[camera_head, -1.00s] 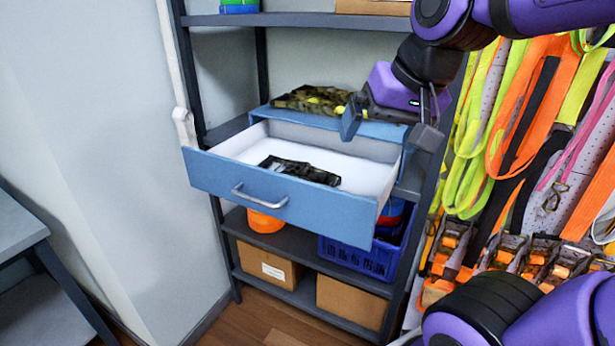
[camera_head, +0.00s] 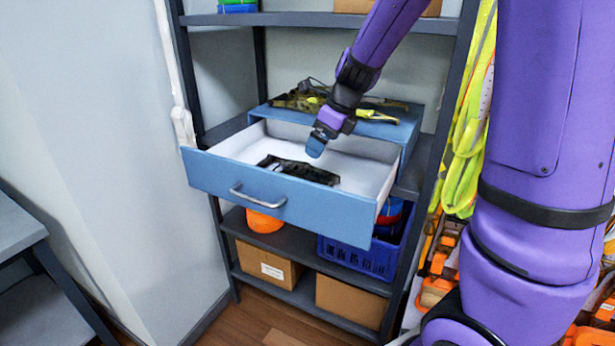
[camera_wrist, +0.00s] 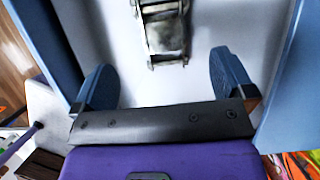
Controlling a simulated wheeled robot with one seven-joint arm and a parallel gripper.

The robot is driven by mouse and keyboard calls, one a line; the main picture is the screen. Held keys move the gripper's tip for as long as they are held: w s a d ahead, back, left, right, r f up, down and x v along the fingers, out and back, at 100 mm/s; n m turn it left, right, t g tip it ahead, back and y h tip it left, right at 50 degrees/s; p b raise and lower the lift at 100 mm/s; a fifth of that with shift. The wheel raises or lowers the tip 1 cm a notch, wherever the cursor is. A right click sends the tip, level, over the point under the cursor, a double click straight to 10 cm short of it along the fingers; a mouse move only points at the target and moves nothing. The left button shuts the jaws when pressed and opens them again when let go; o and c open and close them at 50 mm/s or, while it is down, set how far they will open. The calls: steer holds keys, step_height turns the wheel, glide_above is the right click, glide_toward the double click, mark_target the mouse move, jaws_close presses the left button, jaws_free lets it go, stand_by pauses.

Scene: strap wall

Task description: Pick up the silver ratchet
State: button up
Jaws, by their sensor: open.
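The silver ratchet (camera_wrist: 165,35) lies on the white floor of the open blue drawer. It shows dark in the head view (camera_head: 298,170), and its far end is cut off by the top edge of the wrist view. My gripper (camera_head: 318,144) is over the drawer, behind and a little right of the ratchet in the head view. In the wrist view, my gripper (camera_wrist: 163,82) has its two blue fingers wide apart with nothing between them. The ratchet is ahead of the fingers, roughly in line with the gap.
The blue drawer (camera_head: 268,202) has raised walls around the ratchet. A dark patterned item (camera_head: 290,101) with yellow-green parts lies on top of the drawer's housing. A dark shelf (camera_head: 320,20) spans above. Yellow-green straps (camera_head: 468,150) hang at the right.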

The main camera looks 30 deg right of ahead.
mark_target(308, 170)
steer(key=x, duration=1.1)
steer(key=shift+w+d, duration=0.1)
steer(key=c, duration=1.4)
